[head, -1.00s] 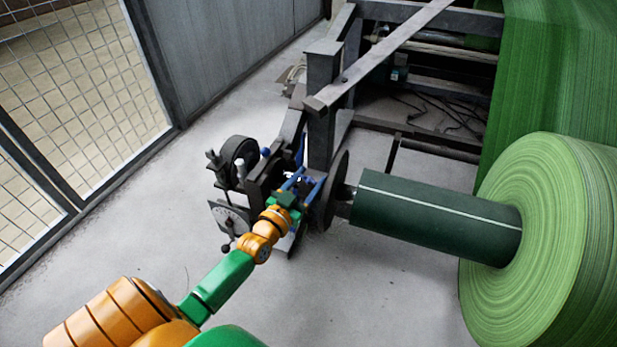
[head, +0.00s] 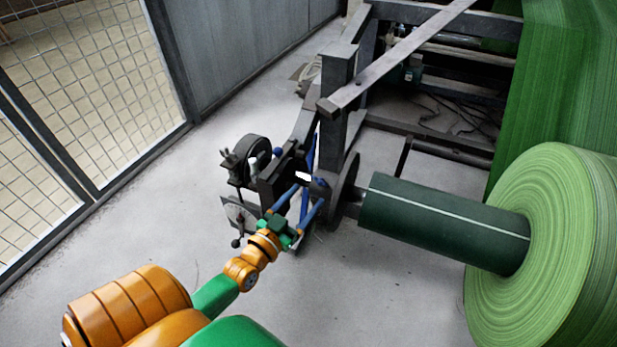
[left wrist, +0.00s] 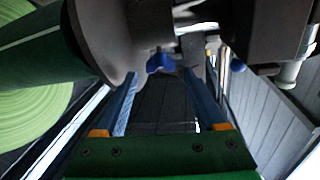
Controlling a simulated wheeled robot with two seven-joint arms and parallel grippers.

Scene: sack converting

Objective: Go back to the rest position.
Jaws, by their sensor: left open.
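My left gripper (head: 309,195) is in front of the roll stand's end in the head view, with its two blue fingers apart. It also shows in the left wrist view (left wrist: 160,76), where the space between the fingers looks empty. The fingers point at the dark stand with its round flange (head: 345,190) and chuck. Blue knobs show on the stand, one (left wrist: 161,62) beyond the fingertips in the wrist view. I cannot tell the exact gap between fingertips and stand. My right gripper is in neither view.
A dark green core (head: 435,220) runs from the flange to a large green roll (head: 540,240) at right. A handwheel unit (head: 247,160) stands left of the gripper. A mesh fence (head: 90,90) is at far left. Grey floor (head: 150,220) between is clear.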

